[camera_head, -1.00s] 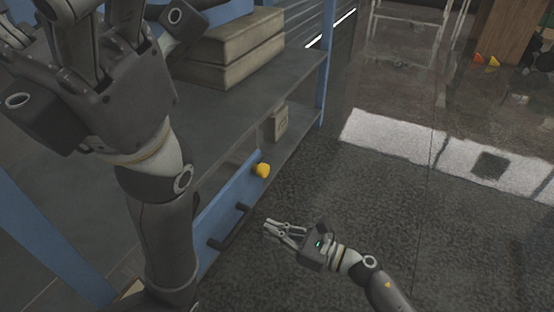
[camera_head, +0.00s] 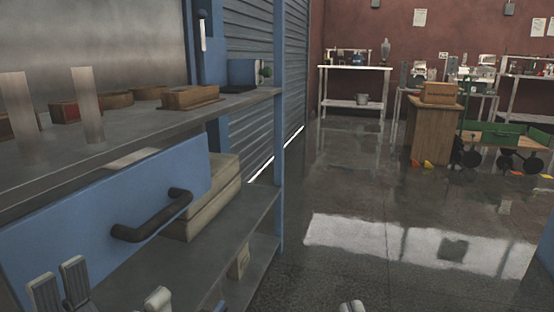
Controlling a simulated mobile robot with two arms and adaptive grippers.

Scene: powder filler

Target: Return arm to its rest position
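My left gripper (camera_head: 110,290) shows at the bottom left of the head view, in front of the blue drawer of the workbench. Its pale fingertips are spread apart with nothing between them, and its palm and arm are below the frame. My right gripper (camera_head: 351,306) shows only as small fingertips at the bottom edge, over the floor right of the bench. Its opening cannot be told. The rest of both arms is out of view.
The blue-fronted drawer (camera_head: 60,235) has a dark handle (camera_head: 152,216). Wooden blocks (camera_head: 190,97) lie on the bench top (camera_head: 130,128). Pale boxes (camera_head: 212,190) sit on the shelf below. Open glossy floor (camera_head: 350,190) extends right toward a wooden cabinet (camera_head: 433,135) and a green cart (camera_head: 505,135).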

